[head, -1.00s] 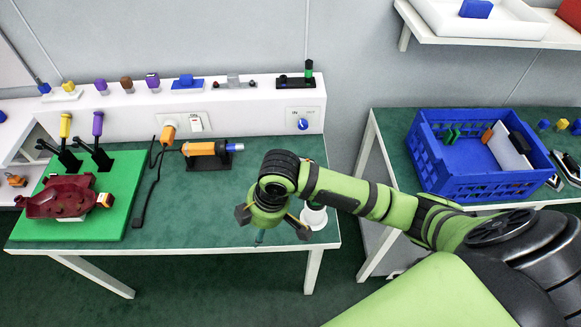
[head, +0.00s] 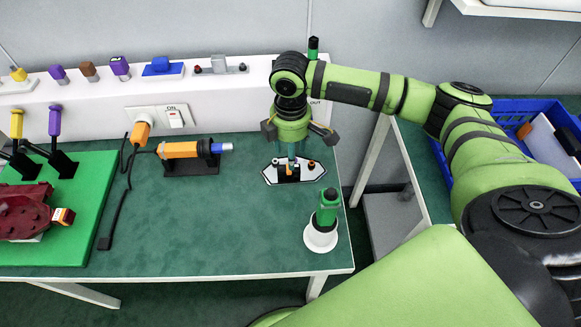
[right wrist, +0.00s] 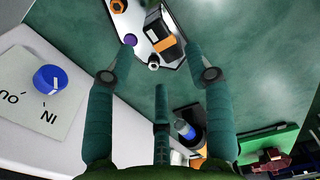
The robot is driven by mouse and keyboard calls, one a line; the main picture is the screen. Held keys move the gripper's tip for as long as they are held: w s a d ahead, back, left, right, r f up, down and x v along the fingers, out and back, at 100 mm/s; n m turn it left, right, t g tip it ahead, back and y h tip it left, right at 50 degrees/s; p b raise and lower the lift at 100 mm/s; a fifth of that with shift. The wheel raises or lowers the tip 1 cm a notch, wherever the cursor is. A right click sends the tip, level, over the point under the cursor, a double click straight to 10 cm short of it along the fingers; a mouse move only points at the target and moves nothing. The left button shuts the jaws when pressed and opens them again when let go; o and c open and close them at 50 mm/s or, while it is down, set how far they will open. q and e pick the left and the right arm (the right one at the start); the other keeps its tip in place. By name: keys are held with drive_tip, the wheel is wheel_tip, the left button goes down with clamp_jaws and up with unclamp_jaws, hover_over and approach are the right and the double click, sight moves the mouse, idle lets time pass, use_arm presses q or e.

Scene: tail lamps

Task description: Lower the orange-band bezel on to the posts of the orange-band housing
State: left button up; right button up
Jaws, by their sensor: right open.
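A pale-edged, pointed plate with a dark upright block carrying an orange band (head: 289,172) lies on the green table. In the right wrist view the plate (right wrist: 140,22), cut off at the top, shows the orange-banded block (right wrist: 165,44), a purple spot and a pale ring. I cannot tell whether this is the housing alone, the bezel alone or one on the other. My right gripper (head: 296,150) is above the plate, pointing down; it is open, with nothing between its fingers (right wrist: 160,80). My left gripper is not in view.
A green-topped tool in a white round stand (head: 320,240) stands near the table's front right. An orange driver (head: 180,150) lies left of the plate. A white ledge (head: 60,98) with small parts runs behind. A blue crate (head: 505,115) is at the right.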

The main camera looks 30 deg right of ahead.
wheel_tip(320, 180, down, 3)
drive_tip(key=shift+r+p, duration=0.15)
drive_tip(key=shift+p, duration=0.2)
wheel_tip(320, 180, down, 4)
drive_tip(key=shift+w+a+r, duration=0.15)
drive_tip(key=shift+r, duration=0.05)
drive_tip(key=shift+f, duration=0.5)
drive_tip(key=c, duration=1)
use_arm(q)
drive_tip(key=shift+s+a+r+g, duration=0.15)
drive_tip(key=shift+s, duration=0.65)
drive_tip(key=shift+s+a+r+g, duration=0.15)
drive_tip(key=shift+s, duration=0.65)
use_arm(e)
drive_tip(key=shift+o, duration=0.2)
drive_tip(key=shift+w, duration=0.1)
